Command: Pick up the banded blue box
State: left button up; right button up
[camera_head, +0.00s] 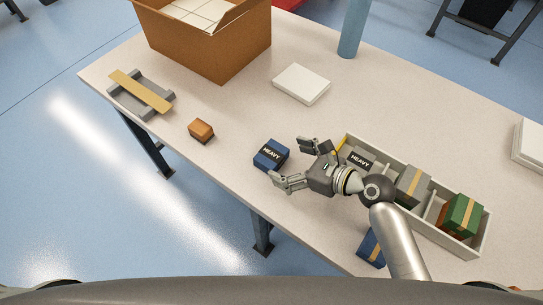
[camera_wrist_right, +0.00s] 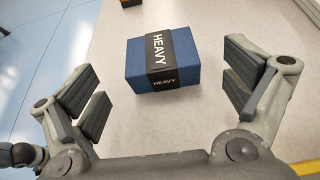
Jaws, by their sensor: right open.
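A blue box (camera_head: 264,160) with a black band marked HEAVY lies on the table left of the tray. It also shows in the right wrist view (camera_wrist_right: 138,72), between the spread fingers and ahead of them. My right gripper (camera_head: 289,161) is open and empty just right of this box, with its fingers pointing towards it. No contact shows. A second blue box (camera_head: 366,245), with a tan band, lies near the table's front edge, partly hidden behind my right arm. My left gripper is not in view.
A divided white tray (camera_head: 484,236) holds a HEAVY-marked box, a grey box (camera_head: 407,190) and a green box (camera_head: 457,213). An orange box (camera_head: 201,131), a white slab (camera_head: 301,83), a grey cradle with a tan strip (camera_head: 140,92) and a cardboard carton (camera_head: 215,50) stand farther left and back.

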aim_at(274, 155)
jog(key=x, duration=0.5)
jog(key=shift+w+a, duration=0.1)
jog(key=shift+a, duration=0.05)
jog(key=shift+w+a+f, duration=0.1)
jog(key=shift+w+a, duration=0.05)
jog(key=shift+a, duration=0.15)
jog(key=c, duration=1.4)
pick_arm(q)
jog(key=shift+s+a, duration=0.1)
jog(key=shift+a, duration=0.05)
pick_arm(e)
jog(key=shift+o, duration=0.2)
